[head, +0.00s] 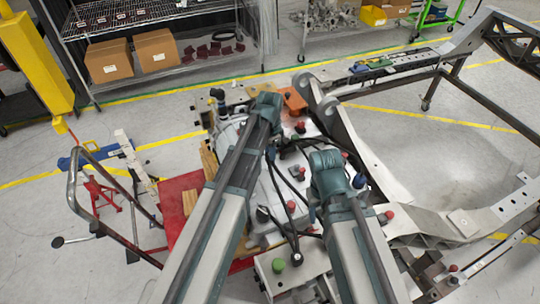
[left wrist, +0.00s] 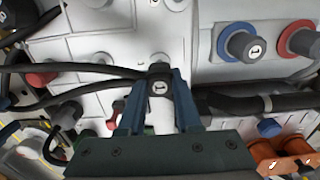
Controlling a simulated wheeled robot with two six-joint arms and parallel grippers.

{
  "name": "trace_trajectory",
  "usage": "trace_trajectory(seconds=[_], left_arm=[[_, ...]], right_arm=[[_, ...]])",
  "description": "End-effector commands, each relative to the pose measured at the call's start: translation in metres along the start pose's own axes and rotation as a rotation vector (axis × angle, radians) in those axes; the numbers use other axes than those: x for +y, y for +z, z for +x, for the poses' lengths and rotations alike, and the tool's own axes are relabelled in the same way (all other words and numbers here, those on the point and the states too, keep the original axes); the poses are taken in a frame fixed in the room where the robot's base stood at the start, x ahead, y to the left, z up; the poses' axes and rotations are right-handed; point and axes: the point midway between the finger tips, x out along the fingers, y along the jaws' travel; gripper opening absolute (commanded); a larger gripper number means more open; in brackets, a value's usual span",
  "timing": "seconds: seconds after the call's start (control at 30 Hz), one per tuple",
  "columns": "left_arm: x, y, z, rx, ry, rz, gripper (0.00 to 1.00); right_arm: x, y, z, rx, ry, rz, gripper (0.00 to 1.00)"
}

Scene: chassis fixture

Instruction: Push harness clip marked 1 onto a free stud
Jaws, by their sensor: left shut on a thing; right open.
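Black cable runs from the clip to the left. The clip is over a pale, panelled housing; I cannot tell whether it touches a stud.
A black cap marked 1 on a blue ring (left wrist: 240,45) and another on a red ring (left wrist: 299,41) stand at the right of the left wrist view. Orange blocks (left wrist: 280,160) are at lower right. A metal chassis frame (head: 372,165) lies right of the housing.

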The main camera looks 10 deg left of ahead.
Motion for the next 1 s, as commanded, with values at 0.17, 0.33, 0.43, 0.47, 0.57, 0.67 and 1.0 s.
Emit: trace_trajectory(seconds=[0.17, 0.33, 0.43, 0.47, 0.57, 0.67, 1.0], left_arm=[[0.001, 0.000, 0.000, 0.000, 0.000, 0.000, 0.00], [0.000, 0.000, 0.000, 0.000, 0.000, 0.000, 0.00], [0.000, 0.000, 0.002, 0.000, 0.000, 0.000, 0.00], [0.000, 0.000, 0.002, 0.000, 0.000, 0.000, 0.00], [0.000, 0.000, 0.005, 0.000, 0.000, 0.000, 0.00], [0.000, 0.000, 0.010, 0.000, 0.000, 0.000, 0.00], [0.000, 0.000, 0.021, 0.000, 0.000, 0.000, 0.00]], right_arm=[[0.000, 0.000, 0.000, 0.000, 0.000, 0.000, 0.50], [0.000, 0.000, 0.000, 0.000, 0.000, 0.000, 0.50], [0.000, 0.000, 0.001, 0.000, 0.000, 0.000, 0.50], [0.000, 0.000, 0.002, 0.000, 0.000, 0.000, 0.50], [-0.001, 0.000, 0.005, 0.000, 0.000, 0.000, 0.50], [-0.001, -0.001, 0.010, 0.000, 0.000, 0.000, 0.50], [-0.002, -0.001, 0.021, 0.000, 0.000, 0.000, 0.50]])
